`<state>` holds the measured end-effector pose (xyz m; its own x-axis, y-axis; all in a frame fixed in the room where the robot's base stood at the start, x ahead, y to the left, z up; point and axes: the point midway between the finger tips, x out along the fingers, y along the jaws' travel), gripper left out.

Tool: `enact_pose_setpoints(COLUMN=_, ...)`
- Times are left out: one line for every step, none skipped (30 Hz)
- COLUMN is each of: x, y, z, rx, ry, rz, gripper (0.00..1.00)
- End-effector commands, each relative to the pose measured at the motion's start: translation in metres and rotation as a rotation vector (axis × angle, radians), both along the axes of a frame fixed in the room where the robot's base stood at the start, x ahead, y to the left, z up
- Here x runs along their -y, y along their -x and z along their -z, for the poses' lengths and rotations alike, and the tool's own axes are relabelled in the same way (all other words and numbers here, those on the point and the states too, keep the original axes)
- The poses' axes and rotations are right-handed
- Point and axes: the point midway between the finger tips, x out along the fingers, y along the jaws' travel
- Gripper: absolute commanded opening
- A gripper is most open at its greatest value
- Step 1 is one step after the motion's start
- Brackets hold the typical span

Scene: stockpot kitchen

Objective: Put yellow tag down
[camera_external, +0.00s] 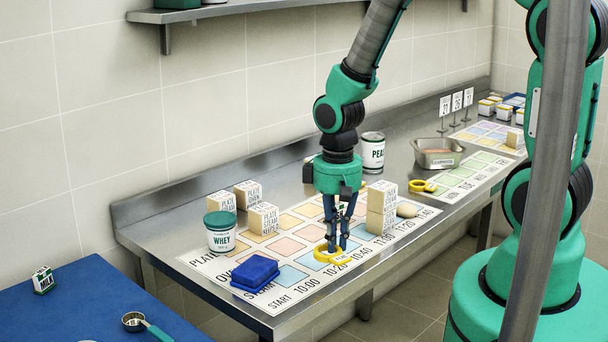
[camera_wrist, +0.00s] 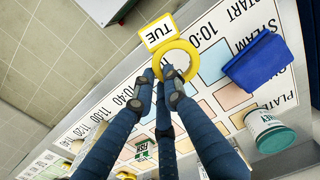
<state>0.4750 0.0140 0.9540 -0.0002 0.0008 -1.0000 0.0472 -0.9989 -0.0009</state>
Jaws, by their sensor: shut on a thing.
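The yellow tag (camera_external: 322,256) is a ring with a white label plate; in the wrist view the ring (camera_wrist: 187,53) shows with its plate reading TUE. My gripper (camera_external: 335,243) points down and is shut on the tag, at the ring's edge. The tag is at or just above the front part of the printed chart (camera_external: 205,262), near the 10:20 and 10:40 labels; whether it touches the chart I cannot tell. In the wrist view my gripper's fingertips (camera_wrist: 162,92) hide a small part of the ring.
A blue box (camera_external: 255,272) and a WHEY tub (camera_external: 221,236) stand left of my gripper. Stacked tan blocks (camera_external: 381,207) stand close on its right, beside a round bun-like thing (camera_external: 407,210). Another yellow tag (camera_external: 422,186) lies farther right. The counter's front edge is near.

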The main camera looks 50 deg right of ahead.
Motion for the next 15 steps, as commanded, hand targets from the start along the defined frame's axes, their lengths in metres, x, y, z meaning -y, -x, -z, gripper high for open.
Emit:
enact_pose_setpoints(x=-0.008, y=-0.009, z=-0.002, rx=-0.001, ry=0.000, rz=0.012, gripper=0.00)
enact_pose_setpoints(x=-0.012, y=-0.015, z=-0.002, rx=0.000, ry=0.000, rz=0.023, gripper=0.00)
enact_pose_setpoints(x=-0.018, y=-0.022, z=-0.003, rx=0.000, ry=0.000, rz=0.039, gripper=0.00)
enact_pose_setpoints(x=-0.022, y=-0.027, z=-0.003, rx=0.000, ry=0.000, rz=0.051, gripper=0.00)
enact_pose_setpoints(x=-0.027, y=-0.031, z=-0.003, rx=-0.001, ry=0.000, rz=0.061, gripper=0.00)
enact_pose_setpoints(x=-0.033, y=-0.039, z=-0.004, rx=0.000, ry=-0.001, rz=0.077, gripper=0.00)
enact_pose_setpoints(x=-0.038, y=-0.044, z=-0.004, rx=0.000, ry=-0.001, rz=0.089, gripper=0.00)
enact_pose_setpoints(x=-0.043, y=-0.048, z=-0.004, rx=-0.001, ry=-0.001, rz=0.099, gripper=0.00)
enact_pose_setpoints(x=-0.049, y=-0.054, z=-0.004, rx=-0.001, ry=-0.001, rz=0.114, gripper=0.00)
enact_pose_setpoints(x=-0.054, y=-0.059, z=-0.005, rx=0.000, ry=-0.001, rz=0.126, gripper=0.00)
enact_pose_setpoints(x=-0.060, y=-0.064, z=-0.005, rx=0.000, ry=-0.001, rz=0.137, gripper=0.00)
enact_pose_setpoints(x=-0.066, y=-0.069, z=-0.004, rx=-0.002, ry=-0.001, rz=0.152, gripper=0.00)
enact_pose_setpoints(x=-0.071, y=-0.074, z=-0.004, rx=-0.001, ry=-0.001, rz=0.164, gripper=0.00)
enact_pose_setpoints(x=-0.077, y=-0.079, z=-0.004, rx=-0.001, ry=-0.001, rz=0.175, gripper=0.00)
enact_pose_setpoints(x=-0.084, y=-0.085, z=-0.004, rx=-0.001, ry=-0.001, rz=0.190, gripper=0.00)
